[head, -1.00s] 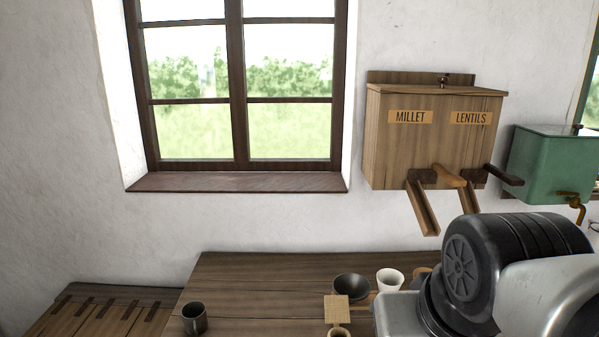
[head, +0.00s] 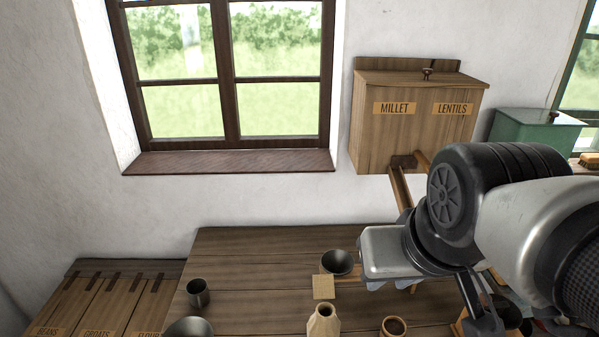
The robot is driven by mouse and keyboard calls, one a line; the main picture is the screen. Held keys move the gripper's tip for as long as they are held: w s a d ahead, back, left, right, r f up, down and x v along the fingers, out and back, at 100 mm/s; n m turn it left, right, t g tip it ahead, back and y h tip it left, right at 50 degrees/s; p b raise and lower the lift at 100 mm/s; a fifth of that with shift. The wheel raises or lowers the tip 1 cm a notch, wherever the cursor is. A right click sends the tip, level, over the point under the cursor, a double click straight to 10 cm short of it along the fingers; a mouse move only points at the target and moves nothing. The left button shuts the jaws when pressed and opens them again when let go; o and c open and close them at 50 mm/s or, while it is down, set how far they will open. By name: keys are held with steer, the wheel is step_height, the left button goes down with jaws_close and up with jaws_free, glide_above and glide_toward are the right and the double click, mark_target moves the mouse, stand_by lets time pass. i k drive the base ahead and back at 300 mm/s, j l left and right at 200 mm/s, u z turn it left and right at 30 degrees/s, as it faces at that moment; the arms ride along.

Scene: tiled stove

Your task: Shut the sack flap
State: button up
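I cannot pick out a sack or its flap in the head view. My arm (head: 500,205) reaches in from the right, with a black joint and silver links. I cannot make out my gripper's fingers. The arm hides the right part of the table and part of the wall below the grain box.
A wooden table (head: 255,270) carries a dark mug (head: 198,293), a dark bowl (head: 338,262), a pale jug (head: 323,322) and a brown cup (head: 394,327). Labelled bins (head: 95,300) stand at left. A MILLET and LENTILS box (head: 415,125) and a green tank (head: 532,132) are on the wall.

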mark_target(323, 286)
steer(key=k+j+u, duration=0.1)
steer(key=j+u, duration=0.95)
steer(key=k+j, duration=0.05)
steer(key=j, duration=0.05)
